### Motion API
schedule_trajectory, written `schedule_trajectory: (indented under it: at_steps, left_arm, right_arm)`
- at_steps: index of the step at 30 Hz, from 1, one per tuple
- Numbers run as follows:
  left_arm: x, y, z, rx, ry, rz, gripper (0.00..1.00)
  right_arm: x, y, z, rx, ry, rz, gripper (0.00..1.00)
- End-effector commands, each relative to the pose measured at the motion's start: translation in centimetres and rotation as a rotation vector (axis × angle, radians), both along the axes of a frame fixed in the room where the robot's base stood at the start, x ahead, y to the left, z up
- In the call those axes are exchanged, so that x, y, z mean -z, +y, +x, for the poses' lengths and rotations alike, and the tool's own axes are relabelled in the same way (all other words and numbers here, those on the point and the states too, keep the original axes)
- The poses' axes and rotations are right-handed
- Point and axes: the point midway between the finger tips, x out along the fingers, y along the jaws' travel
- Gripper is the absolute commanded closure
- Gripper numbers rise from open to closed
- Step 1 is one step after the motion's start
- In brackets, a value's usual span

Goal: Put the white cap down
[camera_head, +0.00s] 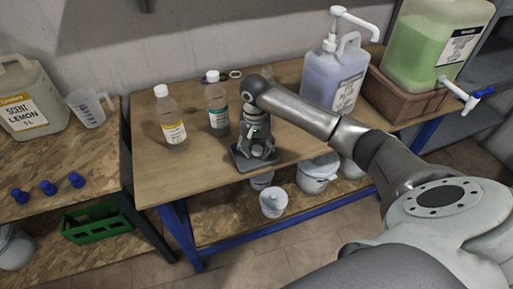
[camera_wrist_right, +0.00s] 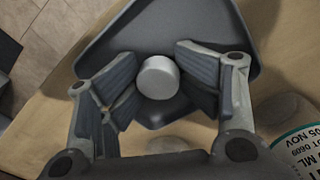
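The white cap (camera_wrist_right: 158,78) sits between the finger pads of my right gripper (camera_wrist_right: 158,85) in the right wrist view. My right gripper (camera_head: 256,148) points down over a small dark grey tray (camera_head: 240,161) at the table's front edge. The tray's floor (camera_wrist_right: 190,22) shows behind the cap in the wrist view. I cannot tell whether the cap touches it. The cap is hidden by the gripper in the head view. My left gripper is not in view.
A pump jug (camera_head: 335,75) and a green-filled canister (camera_head: 425,45) stand at right. White buckets (camera_head: 273,204) sit below the table.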

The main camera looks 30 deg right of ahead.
Motion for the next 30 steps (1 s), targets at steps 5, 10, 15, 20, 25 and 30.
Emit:
schedule_trajectory:
  at_steps: [5,10,15,20,25,30]
  left_arm:
    - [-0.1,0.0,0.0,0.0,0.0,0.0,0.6]
    - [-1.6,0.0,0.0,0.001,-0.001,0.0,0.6]
    - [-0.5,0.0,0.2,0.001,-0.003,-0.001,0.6]
    - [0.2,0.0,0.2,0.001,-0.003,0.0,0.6]
    - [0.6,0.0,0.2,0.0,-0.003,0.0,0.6]
    - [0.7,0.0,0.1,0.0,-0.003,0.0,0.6]
  right_arm:
    - [0.3,0.1,-0.4,-0.003,0.014,0.0,0.52]
    - [-1.1,0.1,-0.4,-0.002,0.012,0.001,0.52]
    - [-4.5,0.0,0.1,-0.002,-0.001,-0.002,0.52]
    - [-8.3,0.1,0.1,-0.001,-0.002,-0.002,0.52]
    - [-11.4,0.2,0.1,-0.001,0.0,-0.001,0.52]
    - [-12.9,0.2,0.1,0.0,0.001,0.0,0.52]
